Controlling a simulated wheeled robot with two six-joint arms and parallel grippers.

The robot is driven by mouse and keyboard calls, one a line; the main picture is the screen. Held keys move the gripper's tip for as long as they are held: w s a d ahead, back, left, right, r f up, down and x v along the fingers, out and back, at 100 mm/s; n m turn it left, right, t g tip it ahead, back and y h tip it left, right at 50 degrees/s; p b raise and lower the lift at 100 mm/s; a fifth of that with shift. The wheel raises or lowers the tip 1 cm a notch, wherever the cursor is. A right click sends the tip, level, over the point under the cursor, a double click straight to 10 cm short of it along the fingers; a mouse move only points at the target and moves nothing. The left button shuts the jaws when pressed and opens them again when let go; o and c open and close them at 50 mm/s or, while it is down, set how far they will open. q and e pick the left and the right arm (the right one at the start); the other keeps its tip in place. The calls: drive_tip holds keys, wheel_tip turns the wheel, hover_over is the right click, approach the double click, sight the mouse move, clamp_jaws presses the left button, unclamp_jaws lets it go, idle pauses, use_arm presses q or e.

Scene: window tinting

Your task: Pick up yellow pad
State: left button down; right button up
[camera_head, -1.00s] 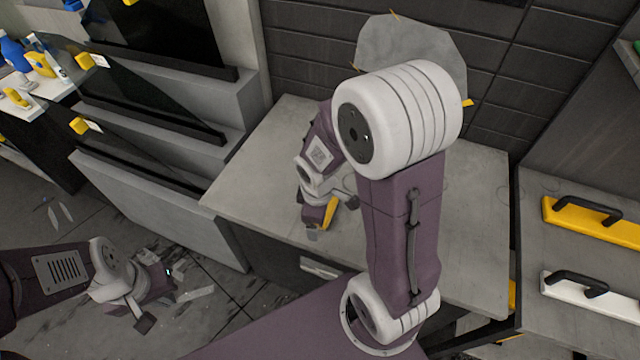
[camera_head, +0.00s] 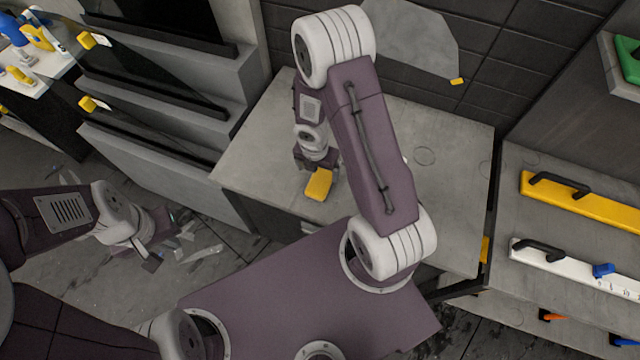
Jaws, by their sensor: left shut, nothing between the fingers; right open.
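The yellow pad (camera_head: 319,184) appears to lie flat on the grey table (camera_head: 450,215), near its front left part. My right gripper (camera_head: 318,164) is open, just behind and above the pad. Its fingers are small and dark, and I cannot tell whether they touch the pad. My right arm covers the middle of the table. My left gripper (camera_head: 153,258) is shut and empty, low over the floor at the left, well away from the pad.
A shelf at the right holds a yellow tool (camera_head: 565,200) and a white tool (camera_head: 560,270) with black handles. A grey sheet (camera_head: 415,40) with yellow corner tabs is at the dark wall. Bottles (camera_head: 14,30) stand at far left. Scraps (camera_head: 200,254) lie on the floor.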

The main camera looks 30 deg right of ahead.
sight(320, 182)
drive_tip(key=shift+f, duration=0.85)
drive_tip(key=f+b, duration=0.2)
drive_tip(key=b, duration=0.1)
drive_tip(key=f+b, duration=0.1)
drive_tip(key=f, duration=0.1)
drive_tip(key=shift+s+d+f+b, duration=0.1)
drive_tip(key=shift+s+d+b, duration=0.05)
drive_tip(key=shift+s+b, duration=0.15)
drive_tip(key=shift+w+f, duration=0.15)
drive_tip(key=shift+f, duration=0.2)
use_arm(q)
wheel_tip(320, 182, down, 6)
use_arm(e)
drive_tip(key=shift+w+d, duration=0.1)
drive_tip(key=shift+r, duration=0.1)
drive_tip(key=c, duration=1.5)
